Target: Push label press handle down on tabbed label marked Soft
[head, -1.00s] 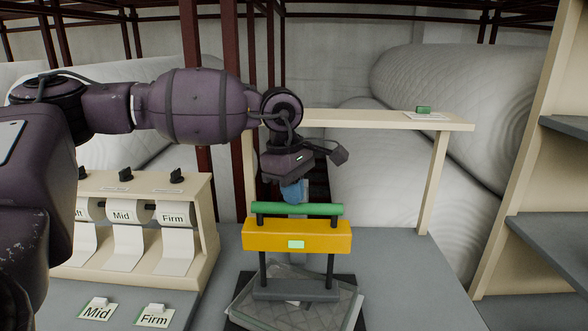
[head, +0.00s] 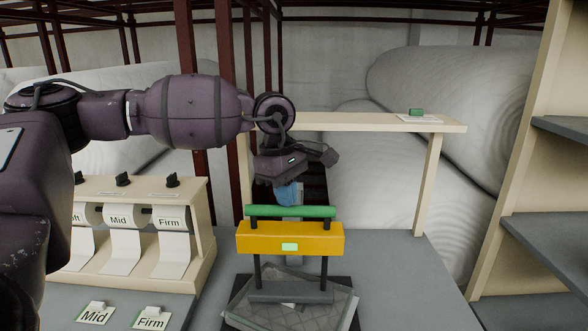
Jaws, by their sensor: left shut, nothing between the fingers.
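The label press has a yellow body (head: 290,240) with a small lit green panel and a green handle bar (head: 291,211) on two dark posts. The handle stands raised above the body. A grey press bar (head: 290,297) sits low over a grey quilted wadding piece (head: 325,313) on a dark base. My left gripper (head: 290,196) is shut and empty, with its blue fingers pointing down just above and behind the handle. I cannot tell whether they touch it. No label marked Soft shows clearly; the area under the press bar is partly hidden. My right gripper is not in view.
A label dispenser (head: 196,195) with rolls marked Mid and Firm stands at the left; a further roll is partly hidden by my arm. Tabbed Mid (head: 94,315) and Firm (head: 151,320) labels lie in front. A beige shelf (head: 370,123) stands behind the press.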

